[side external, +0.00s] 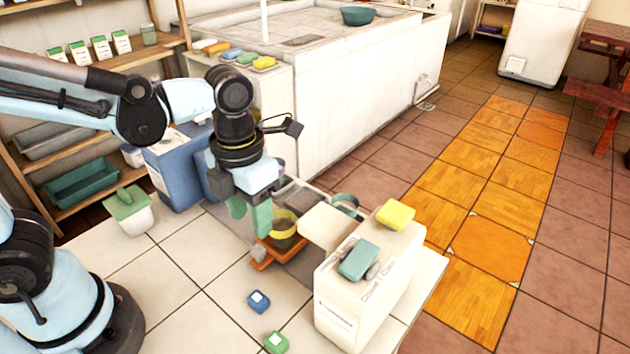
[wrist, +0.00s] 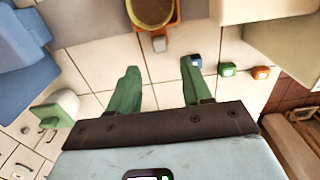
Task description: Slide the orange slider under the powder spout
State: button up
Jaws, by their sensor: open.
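The orange slider (side external: 263,264) is low on the tiled counter, left of the cream dispenser (side external: 345,300). A yellow-rimmed cup (side external: 283,228) rests on the slider, and a small grey knob (side external: 259,254) is at its near end. The dispenser's overhanging top (side external: 325,227), which looks like the powder spout, juts out to the right of the cup. My gripper (side external: 250,220) is open, its green fingers above and left of the slider. In the wrist view, my fingers (wrist: 159,72) are apart and empty, and the slider (wrist: 171,27) with its knob lies ahead between them.
A blue block (side external: 259,301) and a green block (side external: 276,342) lie on the counter; the wrist view also shows an orange block (wrist: 261,73). A green-lidded container (side external: 130,210) and a blue box (side external: 178,165) stand left. Yellow (side external: 395,215) and teal (side external: 358,260) sponges top the dispenser.

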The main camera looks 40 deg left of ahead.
aim_at(256, 250)
jog(key=shift+f, duration=3.7)
grip_shut()
